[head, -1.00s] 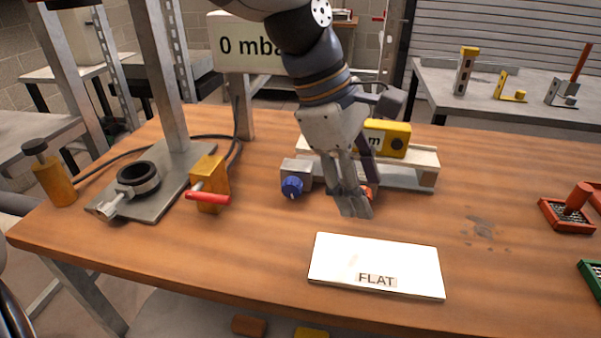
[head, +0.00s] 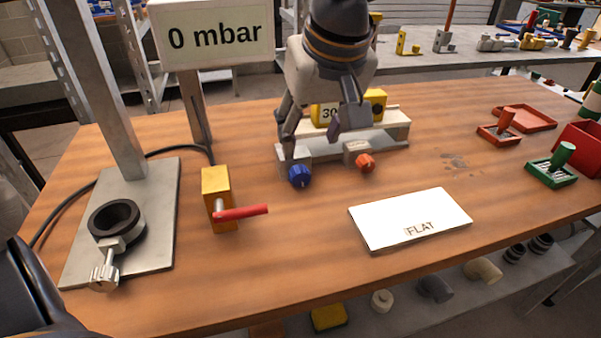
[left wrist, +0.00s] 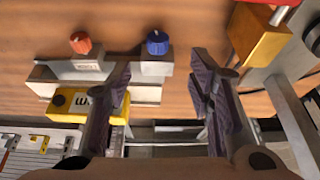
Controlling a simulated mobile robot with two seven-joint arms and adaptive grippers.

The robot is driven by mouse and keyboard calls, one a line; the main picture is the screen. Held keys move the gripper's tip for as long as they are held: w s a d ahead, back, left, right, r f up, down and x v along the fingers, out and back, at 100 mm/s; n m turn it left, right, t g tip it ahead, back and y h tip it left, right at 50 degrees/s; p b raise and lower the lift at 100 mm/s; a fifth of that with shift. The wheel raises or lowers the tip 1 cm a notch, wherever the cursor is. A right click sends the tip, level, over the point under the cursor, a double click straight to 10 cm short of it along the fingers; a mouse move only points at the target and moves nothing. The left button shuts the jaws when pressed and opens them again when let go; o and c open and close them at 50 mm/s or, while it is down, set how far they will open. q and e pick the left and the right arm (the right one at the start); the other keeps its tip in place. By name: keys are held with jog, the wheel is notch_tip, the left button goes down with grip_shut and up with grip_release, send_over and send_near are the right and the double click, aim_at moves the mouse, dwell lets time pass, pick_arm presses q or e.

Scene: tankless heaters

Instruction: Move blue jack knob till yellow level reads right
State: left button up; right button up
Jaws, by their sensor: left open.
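The blue jack knob (head: 300,176) sits on the front of a grey block at the left end of the jack stand (head: 398,133). The yellow level (head: 378,104) lies on the stand's board, partly hidden by my gripper; only "30" of its reading shows. My left gripper (head: 313,140) is open and empty, pointing down above the stand's left end, behind the blue knob. In the left wrist view, the blue knob (left wrist: 157,43) lies between and beyond the open fingertips (left wrist: 161,72), apart from them. The yellow level (left wrist: 65,104) is left of them. My right gripper is not seen.
A red knob (head: 365,162) is on the stand's right block. A white FLAT card (head: 411,217) lies in front. A yellow block with a red lever (head: 241,212) stands left of the blue knob. The "0 mbar" sign (head: 215,38) rises behind. Table around the card is bare.

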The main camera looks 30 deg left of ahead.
aim_at(305, 174)
pick_arm(q)
jog(key=x, duration=1.2)
jog(key=shift+d, duration=0.1)
grip_shut()
jog(key=shift+w+g+y, duration=0.25)
jog(key=shift+g+y, duration=0.45)
jog(key=c, duration=1.1)
grip_release()
jog(key=shift+w+d+f+m+g+y+b, duration=0.15)
jog(key=shift+m+g+y, duration=0.1)
jog(key=shift+g+y, duration=0.2)
jog(key=shift+w+d+f+m+g+y+b, duration=0.15)
jog(key=shift+m+g+y, duration=0.1)
jog(key=shift+g+y, duration=0.15)
jog(key=shift+c, duration=0.2)
jog(key=shift+s+g+y, duration=0.1)
jog(key=shift+g+y, duration=0.15)
jog(key=shift+g, duration=0.1)
grip_shut()
jog(key=shift+s+r, duration=0.1)
jog(key=shift+r, duration=0.15)
